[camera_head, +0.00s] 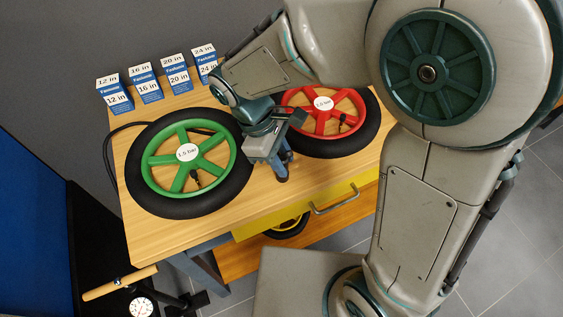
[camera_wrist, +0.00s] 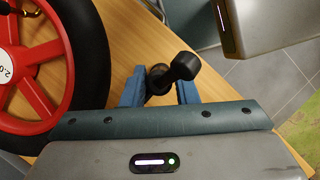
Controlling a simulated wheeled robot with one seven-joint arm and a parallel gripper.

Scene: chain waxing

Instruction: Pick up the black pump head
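The black pump head (camera_wrist: 182,67) shows in the wrist view over the wooden table top, with a rounded end leaning up to the right. My gripper (camera_wrist: 160,90) has its two blue fingers apart, one on each side of the pump head's lower part. I cannot tell whether either finger touches it. In the head view my gripper (camera_head: 282,172) points down at the table's front part, between the green wheel and the red wheel. I cannot make out the pump head there; my gripper and wrist cover that spot.
The green wheel (camera_head: 153,174) lies left of my gripper and the red wheel (camera_head: 323,103) right behind it. Labelled size boxes (camera_head: 150,92) stand at the back. A black hose (camera_head: 107,160) loops past the table's left edge. A pump (camera_head: 141,306) with a gauge stands at front left.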

